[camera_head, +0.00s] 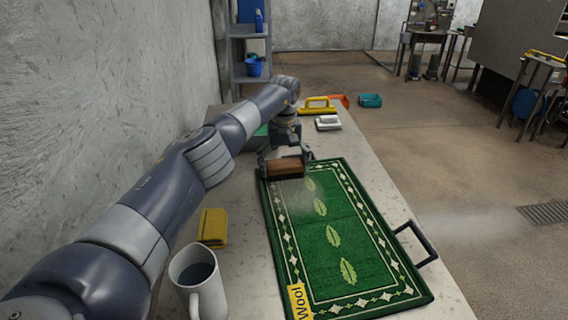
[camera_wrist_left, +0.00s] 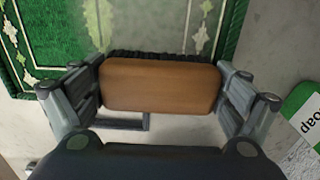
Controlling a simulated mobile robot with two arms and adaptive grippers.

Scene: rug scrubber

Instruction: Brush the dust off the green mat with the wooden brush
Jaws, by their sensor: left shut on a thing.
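The green mat (camera_head: 335,235) has a pale leaf pattern and lies flat on the grey table, with a yellow "Wool" label (camera_head: 299,301) at its near left corner. My left gripper (camera_head: 287,165) is shut on the wooden brush (camera_head: 284,168) at the mat's far left end. In the left wrist view the brush (camera_wrist_left: 160,85) sits between both fingers, dark bristles at its far side, over the mat's edge (camera_wrist_left: 60,70). A whitish haze of dust (camera_head: 293,192) shows on the mat just in front of the brush. Whether the bristles touch the mat is unclear. My right gripper is out of view.
A white mug (camera_head: 199,285) and yellow sponges or cloths (camera_head: 213,227) stand left of the mat. A yellow-handled brush (camera_head: 317,107), a white brush (camera_head: 327,123) and a teal scoop (camera_head: 370,100) are at the far end. A dark handle (camera_head: 417,243) juts out on the right.

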